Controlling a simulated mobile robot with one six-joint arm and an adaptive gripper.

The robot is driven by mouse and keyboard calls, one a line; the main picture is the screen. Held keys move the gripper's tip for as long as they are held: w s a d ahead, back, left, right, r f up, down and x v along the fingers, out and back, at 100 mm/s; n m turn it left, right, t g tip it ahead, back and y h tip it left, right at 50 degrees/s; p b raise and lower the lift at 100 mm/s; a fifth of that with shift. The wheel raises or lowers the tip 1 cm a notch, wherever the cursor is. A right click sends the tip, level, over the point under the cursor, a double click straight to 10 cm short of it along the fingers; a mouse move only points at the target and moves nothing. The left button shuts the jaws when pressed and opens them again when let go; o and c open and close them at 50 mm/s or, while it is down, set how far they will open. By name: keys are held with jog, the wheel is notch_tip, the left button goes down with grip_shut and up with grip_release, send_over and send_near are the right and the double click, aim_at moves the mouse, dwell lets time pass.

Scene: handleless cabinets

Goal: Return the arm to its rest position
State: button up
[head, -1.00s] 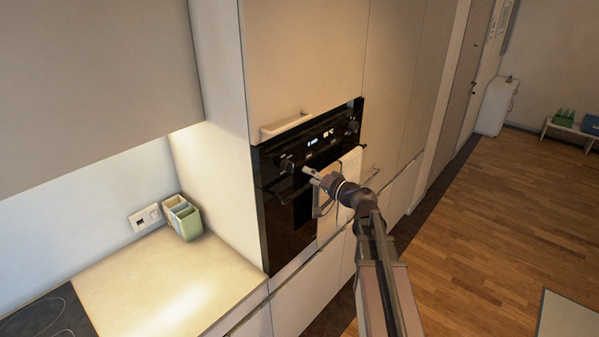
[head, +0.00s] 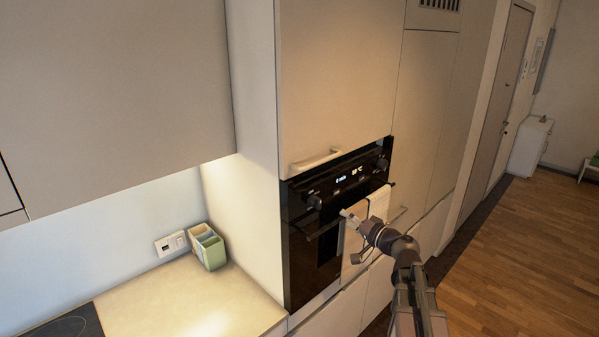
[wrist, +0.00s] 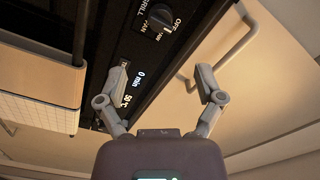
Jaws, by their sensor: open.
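My gripper (head: 348,215) is in front of the black built-in oven (head: 303,264) in the head view, with my arm reaching in from the lower right. In the wrist view my gripper (wrist: 162,85) has its two fingers spread wide with nothing between them. Behind them are the oven's lit display (wrist: 133,88) and a knob (wrist: 158,20). Whether the gripper touches the oven front cannot be told.
A pale towel (head: 356,236) hangs on the oven's bar, close to my gripper. A cabinet handle (head: 316,160) sits just above the oven. A green box (head: 208,247) stands on the counter (head: 165,297) at left. Open wooden floor (head: 530,255) lies at right.

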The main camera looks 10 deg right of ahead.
jog(key=s+a+f+n+g+h+b, duration=0.15)
jog(key=s+a+f+g+b, duration=0.3)
jog(key=f, duration=0.55)
jog(key=s+a+f+n+g+h+b, duration=0.1)
jog(key=s+a+f+n+g+b, duration=0.35)
jog(key=f, duration=0.55)
jog(key=s+d+f+m+g+h+b, duration=0.1)
jog(key=s+f+g+h+b, duration=0.4)
jog(key=f, duration=0.9)
jog(key=s+h+b, duration=0.1)
jog(key=s+h, duration=0.2)
jog(key=s, duration=0.2)
jog(key=shift+d+g, duration=0.3)
jog(key=shift+f, duration=0.1)
